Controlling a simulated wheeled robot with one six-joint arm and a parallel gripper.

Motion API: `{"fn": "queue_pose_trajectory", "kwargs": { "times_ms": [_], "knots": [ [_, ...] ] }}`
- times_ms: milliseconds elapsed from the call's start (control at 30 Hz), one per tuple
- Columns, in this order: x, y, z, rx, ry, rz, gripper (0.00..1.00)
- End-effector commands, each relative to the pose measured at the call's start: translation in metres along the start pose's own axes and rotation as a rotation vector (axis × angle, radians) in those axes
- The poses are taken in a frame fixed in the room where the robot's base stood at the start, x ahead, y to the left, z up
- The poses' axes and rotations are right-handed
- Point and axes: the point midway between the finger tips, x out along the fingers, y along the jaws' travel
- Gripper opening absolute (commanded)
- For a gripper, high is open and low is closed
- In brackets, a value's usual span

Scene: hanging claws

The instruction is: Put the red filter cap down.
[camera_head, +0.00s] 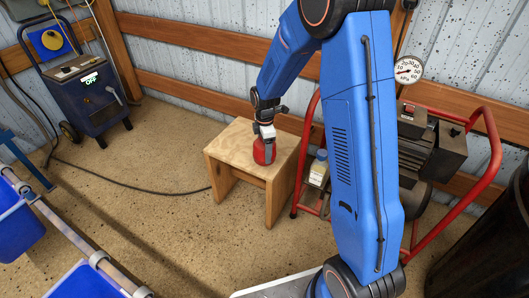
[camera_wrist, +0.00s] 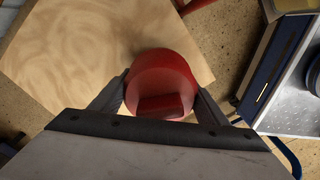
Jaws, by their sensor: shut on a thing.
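The red filter cap (camera_head: 264,152) is a round red piece at the small wooden stool (camera_head: 225,150) in the head view. In the wrist view the red filter cap (camera_wrist: 165,75) sits between the two fingers, with a raised block on its near face. My gripper (camera_head: 266,132) comes down from above and is shut on the cap. It also shows in the wrist view (camera_wrist: 162,100), one finger on each side of the cap. The cap is over the stool top (camera_wrist: 90,50); I cannot tell whether its underside touches the wood.
A white bottle (camera_head: 319,170) is close to the stool's right side. A blue machine (camera_head: 88,95) stands at left, with a cable (camera_head: 130,180) across the floor. Blue bins (camera_head: 85,280) are at lower left.

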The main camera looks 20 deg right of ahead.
Motion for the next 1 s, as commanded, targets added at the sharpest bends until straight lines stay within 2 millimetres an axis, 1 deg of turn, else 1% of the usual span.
{"fn": "queue_pose_trajectory", "kwargs": {
  "times_ms": [33, 100, 467, 500, 567, 867, 1000],
  "knots": [
    [0.0082, -0.0011, 0.0001, 0.000, 0.000, -0.004, 0.24],
    [0.0139, -0.0009, 0.0001, 0.000, 0.000, -0.002, 0.24],
    [0.0172, -0.0006, 0.0001, 0.000, 0.000, -0.001, 0.24],
    [0.0174, -0.0006, 0.0001, 0.000, 0.000, -0.001, 0.73],
    [0.0172, -0.0006, 0.0001, 0.000, 0.000, -0.001, 0.87],
    [0.0165, -0.0005, 0.0001, 0.000, 0.000, -0.001, 0.87],
    [0.0081, 0.0001, 0.0000, 0.000, 0.000, 0.001, 0.87]
  ]
}}
